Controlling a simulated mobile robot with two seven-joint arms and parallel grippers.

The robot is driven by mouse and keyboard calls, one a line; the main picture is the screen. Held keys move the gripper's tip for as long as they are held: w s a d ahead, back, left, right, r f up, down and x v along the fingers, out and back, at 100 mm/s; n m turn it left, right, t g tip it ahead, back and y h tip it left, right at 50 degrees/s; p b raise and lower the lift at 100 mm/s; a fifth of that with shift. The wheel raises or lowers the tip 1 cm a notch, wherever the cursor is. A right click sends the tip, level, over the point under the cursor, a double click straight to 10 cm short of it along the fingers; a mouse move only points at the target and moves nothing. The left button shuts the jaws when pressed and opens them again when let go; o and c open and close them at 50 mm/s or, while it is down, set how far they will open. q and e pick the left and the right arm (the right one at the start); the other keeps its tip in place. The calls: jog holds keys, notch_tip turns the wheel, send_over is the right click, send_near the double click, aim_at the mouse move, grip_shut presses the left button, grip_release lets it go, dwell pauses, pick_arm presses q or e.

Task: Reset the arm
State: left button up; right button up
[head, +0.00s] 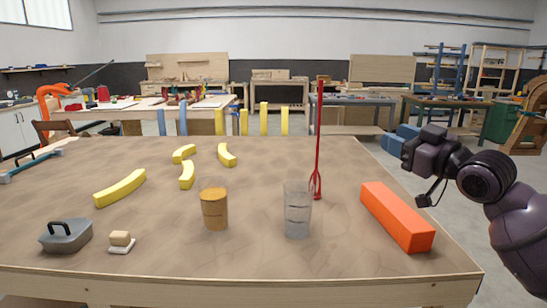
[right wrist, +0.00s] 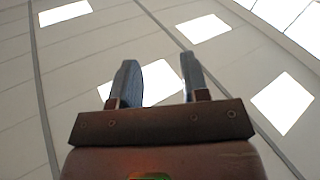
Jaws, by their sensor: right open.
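My right arm comes in from the right edge in the head view and is bent upward beside the table's right side. My right gripper (right wrist: 160,80) shows in the right wrist view with its two blue-grey fingers apart and nothing between them. It points up at the ceiling and its bright light panels. In the head view the fingers of this gripper cannot be made out clearly. My left gripper is not in view.
The brown table (head: 270,265) holds an orange block (head: 397,215), an amber-filled cup (head: 214,208), a clear cup (head: 298,210), a red stirrer (head: 318,150), several yellow curved pieces (head: 120,188), a grey lidded tool (head: 65,235) and a small beige block (head: 121,240). Workbenches stand behind.

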jog(key=s+d+f+m+h, duration=0.1)
jog(key=s+f+m+h, duration=0.3)
jog(key=f, duration=1.2)
jog(key=s+d+f+h, duration=0.15)
jog(key=s+f, duration=0.55)
jog(key=f, duration=0.8)
jog(key=s+f+m+g+h, duration=0.2)
jog(key=s+f, duration=0.8)
jog(key=s, duration=0.2)
jog(key=s+f+m+g+h+p, duration=0.1)
jog(key=s+f+m+g+h, duration=0.1)
jog(key=s+f, duration=0.7)
jog(key=s+g, duration=0.1)
jog(key=s, duration=0.3)
jog(key=shift+s+f+h, duration=0.15)
jog(key=shift+f+h, duration=0.2)
jog(key=shift+f, duration=0.05)
